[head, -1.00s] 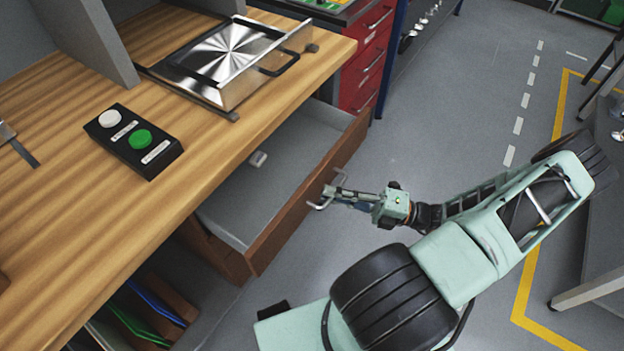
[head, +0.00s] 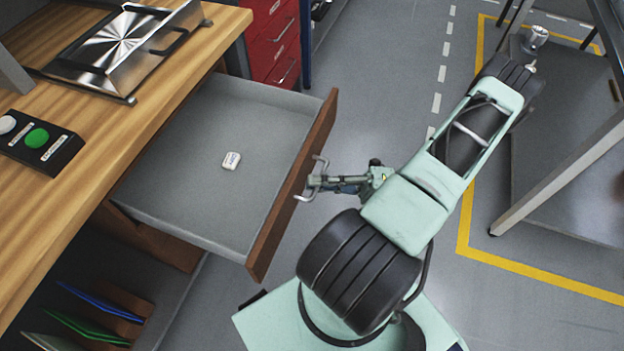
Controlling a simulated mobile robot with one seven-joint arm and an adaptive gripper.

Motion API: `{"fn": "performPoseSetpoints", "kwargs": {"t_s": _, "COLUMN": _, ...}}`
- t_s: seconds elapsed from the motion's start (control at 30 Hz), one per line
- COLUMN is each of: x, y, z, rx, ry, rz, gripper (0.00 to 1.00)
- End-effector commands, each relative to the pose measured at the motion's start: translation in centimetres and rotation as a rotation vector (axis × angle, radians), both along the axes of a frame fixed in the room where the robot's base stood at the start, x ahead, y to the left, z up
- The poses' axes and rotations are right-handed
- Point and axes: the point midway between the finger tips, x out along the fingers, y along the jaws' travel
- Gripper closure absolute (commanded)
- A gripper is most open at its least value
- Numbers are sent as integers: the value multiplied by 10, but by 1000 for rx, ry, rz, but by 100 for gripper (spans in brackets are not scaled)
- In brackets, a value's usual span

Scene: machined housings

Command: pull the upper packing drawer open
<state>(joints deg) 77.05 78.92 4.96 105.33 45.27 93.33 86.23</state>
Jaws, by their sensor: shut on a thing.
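The upper packing drawer (head: 190,150) stands far out from under the wooden bench top, with its grey inside in view. Its brown front panel (head: 292,190) faces right and carries a metal bar handle (head: 319,172). My gripper (head: 314,181) is shut on the handle, outside the front panel. A small white labelled object (head: 231,160) lies on the drawer floor. The drawer's back end is hidden under the bench top.
The wooden bench top (head: 190,60) bears a metal box (head: 115,45) and a black button box (head: 35,140). A red drawer cabinet (head: 272,40) stands behind the drawer. A grey table (head: 570,150) is at the right.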

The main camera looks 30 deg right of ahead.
Motion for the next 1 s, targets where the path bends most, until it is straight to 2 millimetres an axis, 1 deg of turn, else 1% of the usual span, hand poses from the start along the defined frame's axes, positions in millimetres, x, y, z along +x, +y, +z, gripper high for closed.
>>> {"fn": "performPoseSetpoints", "kwargs": {"t_s": 0.2, "x": -4, "y": -4, "z": 0, "rx": -1, "ry": -2, "rz": 0, "gripper": 100}}
{"fn": "performPoseSetpoints", "kwargs": {"t_s": 0.6, "x": -5, "y": -5, "z": 0, "rx": -1, "ry": -2, "rz": 0, "gripper": 100}}
{"fn": "performPoseSetpoints", "kwargs": {"t_s": 0.63, "x": -5, "y": -4, "z": 0, "rx": -1, "ry": -2, "rz": 0, "gripper": 92}}
{"fn": "performPoseSetpoints", "kwargs": {"t_s": 0.8, "x": -5, "y": -4, "z": 0, "rx": -1, "ry": -1, "rz": 0, "gripper": 74}}
{"fn": "performPoseSetpoints", "kwargs": {"t_s": 1.0, "x": -5, "y": -4, "z": 0, "rx": -1, "ry": -1, "rz": 0, "gripper": 74}}
